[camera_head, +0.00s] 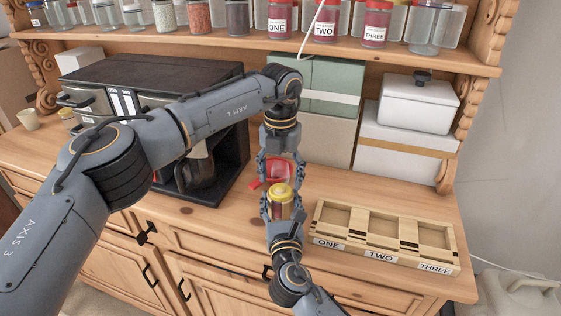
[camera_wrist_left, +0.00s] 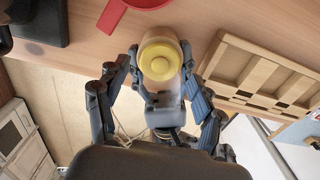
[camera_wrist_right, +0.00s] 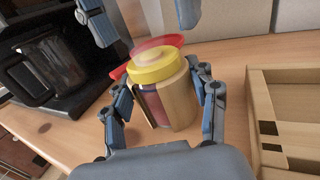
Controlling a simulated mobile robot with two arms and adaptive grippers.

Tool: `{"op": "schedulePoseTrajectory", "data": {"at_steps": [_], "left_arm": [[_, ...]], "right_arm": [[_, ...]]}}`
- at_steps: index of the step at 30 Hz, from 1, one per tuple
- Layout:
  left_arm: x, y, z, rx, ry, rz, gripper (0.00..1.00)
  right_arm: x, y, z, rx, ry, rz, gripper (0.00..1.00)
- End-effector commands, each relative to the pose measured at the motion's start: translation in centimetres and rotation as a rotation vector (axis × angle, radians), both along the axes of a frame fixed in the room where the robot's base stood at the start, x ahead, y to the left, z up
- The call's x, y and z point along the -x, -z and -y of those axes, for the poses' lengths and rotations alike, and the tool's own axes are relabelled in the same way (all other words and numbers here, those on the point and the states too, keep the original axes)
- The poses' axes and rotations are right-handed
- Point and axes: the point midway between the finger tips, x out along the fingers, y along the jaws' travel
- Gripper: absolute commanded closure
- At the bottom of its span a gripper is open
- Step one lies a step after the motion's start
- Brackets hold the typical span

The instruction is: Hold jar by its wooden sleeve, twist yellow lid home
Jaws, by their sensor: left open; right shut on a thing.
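The jar (camera_head: 280,207) has dark red contents, a wooden sleeve and a yellow lid (camera_head: 281,191) on top. In the right wrist view the sleeve (camera_wrist_right: 178,103) wraps the jar, with the lid (camera_wrist_right: 155,66) above it. My right gripper (camera_head: 281,212) is shut on the sleeve, one finger on each side. My left gripper (camera_head: 281,178) is open and points down above the lid. In the left wrist view its fingers spread either side of the lid (camera_wrist_left: 160,57), apart from it. Whether the lid is fully seated cannot be told.
A red handled dish (camera_head: 275,171) lies behind the jar. A wooden tray labelled ONE, TWO, THREE (camera_head: 398,251) with empty compartments is to the right. A black coffee machine (camera_head: 150,80) stands left, boxes (camera_head: 330,95) behind. Shelf jars (camera_head: 325,22) are above.

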Motion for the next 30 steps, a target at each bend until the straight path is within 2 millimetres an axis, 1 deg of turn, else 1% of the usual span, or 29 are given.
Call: {"op": "schedulePoseTrajectory", "data": {"at_steps": [1, 3, 6, 10, 17, 20, 21, 23, 24, 25, 26, 30], "left_arm": [[0.0, 0.7, 0.0, -0.001, 0.000, -0.002, 0.32], [0.0, 1.6, 0.0, -0.001, 0.000, -0.001, 0.32], [0.0, 2.3, 0.0, -0.001, 0.000, 0.000, 0.32], [0.0, 2.7, 0.0, -0.001, 0.000, 0.000, 0.32], [0.0, 2.8, 0.0, -0.001, 0.000, 0.000, 0.32], [0.0, 2.8, 0.0, -0.001, 0.000, 0.000, 0.50], [0.0, 2.8, 0.0, -0.001, 0.000, 0.000, 0.59], [0.0, 2.7, 0.0, -0.001, 0.000, 0.000, 0.71], [0.0, 2.7, 0.0, -0.001, 0.000, 0.000, 0.79], [0.0, 2.7, 0.0, -0.001, 0.000, 0.000, 0.85], [0.0, 2.7, 0.0, -0.001, 0.000, 0.000, 0.89], [0.0, 2.7, 0.0, -0.001, 0.008, 0.000, 0.89]], "right_arm": [[0.0, -0.1, 0.0, 0.000, 0.000, 0.001, 1.00], [0.0, -0.1, 0.0, 0.000, 0.000, 0.001, 1.00], [0.0, -0.1, 0.0, 0.000, 0.000, 0.001, 1.00], [0.0, -0.1, 0.0, 0.000, 0.000, 0.001, 1.00], [0.0, -0.1, 0.0, 0.000, 0.000, 0.001, 1.00], [0.0, -0.1, 0.0, 0.000, 0.000, 0.001, 1.00], [0.0, -0.1, 0.0, 0.000, 0.000, 0.001, 1.00], [0.0, -0.1, 0.0, 0.000, 0.000, 0.001, 1.00], [0.0, -0.1, 0.0, 0.000, 0.000, 0.001, 1.00], [0.0, -0.1, 0.0, 0.000, 0.000, 0.001, 1.00], [0.0, -0.1, 0.0, 0.000, 0.000, 0.001, 1.00], [0.0, -0.1, 0.0, 0.000, 0.000, 0.001, 1.00]]}}
